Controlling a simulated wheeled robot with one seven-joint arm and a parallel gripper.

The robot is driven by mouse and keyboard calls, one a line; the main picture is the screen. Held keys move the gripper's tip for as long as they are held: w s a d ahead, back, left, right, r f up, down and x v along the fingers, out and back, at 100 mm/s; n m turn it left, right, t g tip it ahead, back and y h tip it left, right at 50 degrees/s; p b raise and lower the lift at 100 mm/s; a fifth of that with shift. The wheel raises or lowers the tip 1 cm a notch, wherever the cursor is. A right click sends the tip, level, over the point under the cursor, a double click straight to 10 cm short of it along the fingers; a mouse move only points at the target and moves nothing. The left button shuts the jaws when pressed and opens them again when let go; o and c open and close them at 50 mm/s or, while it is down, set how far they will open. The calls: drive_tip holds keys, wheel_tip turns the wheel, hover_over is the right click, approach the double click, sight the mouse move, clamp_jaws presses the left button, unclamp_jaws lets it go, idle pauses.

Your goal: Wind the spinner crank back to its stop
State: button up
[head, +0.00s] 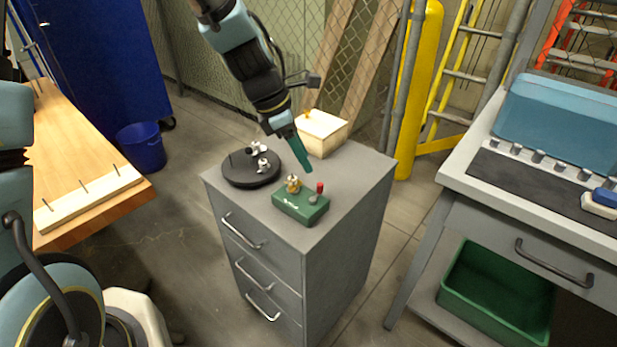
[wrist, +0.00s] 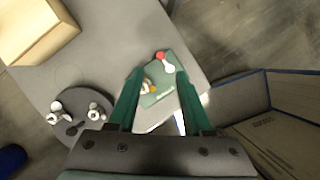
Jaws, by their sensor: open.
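The spinner is a small green box (head: 298,206) near the front right of the grey cabinet top. A brass fitting (head: 293,184) stands on its left part. The crank has a red knob (head: 320,187) upright on a grey arm (head: 313,198) at the box's right end. In the wrist view the red knob (wrist: 160,56) lies beyond the fingertips, and the green box (wrist: 170,98) shows between the fingers. My gripper (head: 308,170) is open and empty, pointing down above the box, apart from the crank. It also shows in the wrist view (wrist: 160,75), where the left finger partly hides the brass fitting.
A black round plate (head: 240,180) with small white and metal parts is left of the box. The grey cabinet top (head: 360,175) is bare at the right. A workbench (head: 480,175) stands farther right.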

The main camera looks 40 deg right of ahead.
sight(319, 184)
drive_tip(key=x, duration=0.8)
drive_tip(key=shift+d+f+p, duration=0.1)
drive_tip(key=shift+f+p, duration=0.2)
drive_tip(key=shift+p, duration=0.1)
clamp_jaws()
